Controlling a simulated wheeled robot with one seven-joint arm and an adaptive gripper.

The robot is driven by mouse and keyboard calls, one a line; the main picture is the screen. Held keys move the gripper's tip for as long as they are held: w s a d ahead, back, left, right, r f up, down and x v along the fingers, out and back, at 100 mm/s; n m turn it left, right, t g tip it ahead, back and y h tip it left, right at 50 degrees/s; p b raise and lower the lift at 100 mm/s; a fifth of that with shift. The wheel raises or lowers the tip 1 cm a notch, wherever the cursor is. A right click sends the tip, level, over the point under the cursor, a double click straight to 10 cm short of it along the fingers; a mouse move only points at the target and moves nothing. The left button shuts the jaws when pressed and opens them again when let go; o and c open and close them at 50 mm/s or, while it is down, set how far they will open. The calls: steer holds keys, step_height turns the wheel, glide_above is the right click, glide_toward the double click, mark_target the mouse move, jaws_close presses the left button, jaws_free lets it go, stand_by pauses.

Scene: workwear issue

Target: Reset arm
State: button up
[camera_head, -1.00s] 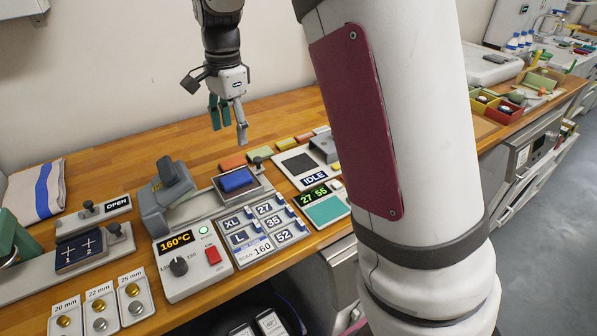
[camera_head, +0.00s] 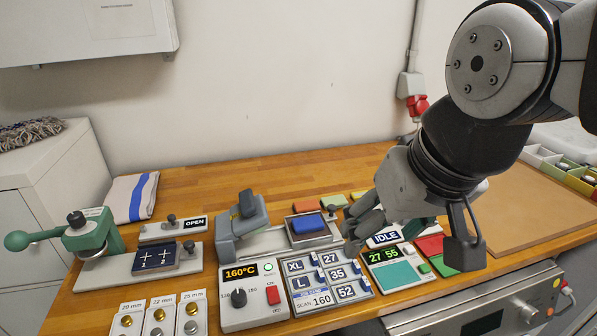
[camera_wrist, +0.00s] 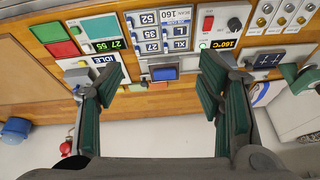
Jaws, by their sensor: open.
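My gripper (camera_head: 352,228) hangs in front of the bench at the right of centre in the head view, partly covering the devices behind it. In the wrist view my gripper (camera_wrist: 158,82) shows two green-padded fingers spread wide, with nothing between them. Beyond them is the heat press with a blue pad (camera_head: 307,224), which also shows in the wrist view (camera_wrist: 165,73). My arm fills the upper right of the head view.
The size-key panel (camera_head: 325,282), a 160°C control box (camera_head: 252,295) and an IDLE/27 55 unit (camera_head: 395,272) line the bench front. A green-handled press (camera_head: 92,235) and folded striped towel (camera_head: 132,198) are at left. Bare wood lies behind the devices.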

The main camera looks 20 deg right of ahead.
steer(key=shift+s+f+n, duration=0.25)
steer(key=shift+s+n, duration=0.05)
steer(key=shift+s, duration=0.2)
steer(key=shift+s+f+n, duration=0.2)
steer(key=shift+s+n, duration=0.1)
steer(key=shift+s, duration=0.2)
